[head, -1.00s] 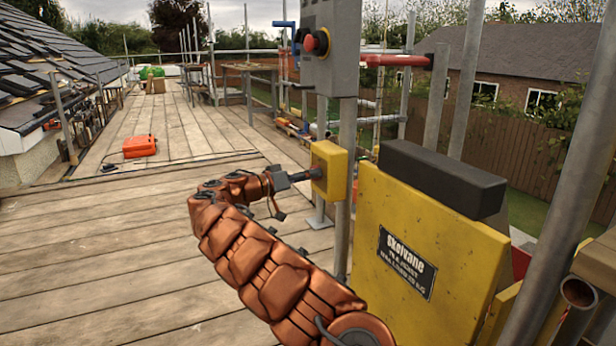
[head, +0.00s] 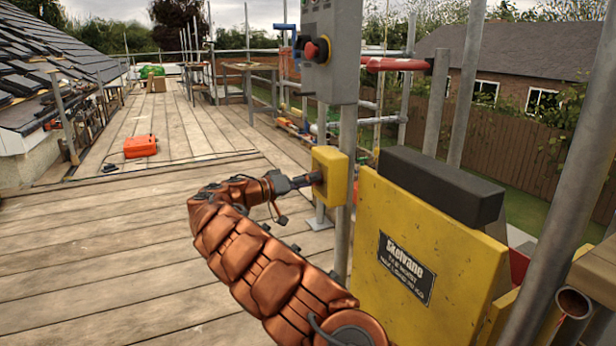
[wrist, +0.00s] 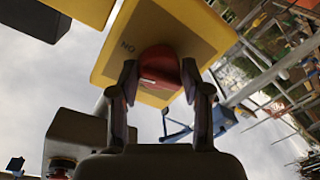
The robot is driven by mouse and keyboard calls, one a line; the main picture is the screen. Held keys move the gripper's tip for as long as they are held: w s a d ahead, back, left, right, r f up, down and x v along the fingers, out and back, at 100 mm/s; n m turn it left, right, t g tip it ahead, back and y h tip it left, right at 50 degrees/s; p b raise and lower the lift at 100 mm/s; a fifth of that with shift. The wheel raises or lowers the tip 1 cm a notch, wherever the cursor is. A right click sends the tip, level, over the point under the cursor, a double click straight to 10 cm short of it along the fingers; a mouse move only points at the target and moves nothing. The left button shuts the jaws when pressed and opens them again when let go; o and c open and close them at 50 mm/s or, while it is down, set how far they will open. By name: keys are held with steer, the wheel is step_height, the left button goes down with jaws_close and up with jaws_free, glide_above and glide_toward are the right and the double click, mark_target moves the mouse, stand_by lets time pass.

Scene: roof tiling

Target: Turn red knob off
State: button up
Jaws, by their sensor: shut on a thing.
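The red knob (wrist: 160,68) is on the face of a yellow switch box (wrist: 205,35) in the wrist view. An upside-down "ON" mark shows on the face, up and left of the knob. My gripper (wrist: 160,85) has one finger on each side of the knob and is shut on it. In the head view the yellow box (head: 338,165) is fixed to a grey post, and my gripper (head: 312,179) reaches its left side. The knob is hidden there by the gripper, and its exact angle is hard to tell.
A grey control box (head: 332,50) with a red button (head: 312,50) hangs above the yellow box. A yellow machine (head: 400,240) with a black top stands close on the right. Scaffold poles surround it. The plank deck at left is open, with an orange case (head: 140,146).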

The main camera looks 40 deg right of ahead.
steer(key=n+p, duration=0.1)
steer(key=p, duration=0.1)
steer(key=n+p, duration=0.2)
steer(key=shift+s+r+n, duration=0.1)
steer(key=shift+r+n, duration=0.2)
steer(key=shift+r, duration=0.05)
steer(key=n+p, duration=0.4)
steer(key=p, duration=0.2)
steer(key=n+y+p, duration=0.1)
steer(key=n+p, duration=0.4)
steer(key=p, duration=0.1)
steer(key=shift+d+r+g, duration=0.1)
steer(key=shift+r+g, duration=0.1)
steer(key=shift+g, duration=0.2)
steer(key=shift+f+n+p, duration=0.15)
steer(key=shift+n+p, duration=0.85)
steer(key=shift+p, duration=0.2)
steer(key=shift+w, duration=0.2)
steer(key=o, duration=1.1)
steer(key=shift+f, duration=0.1)
steer(key=shift+f, duration=0.1)
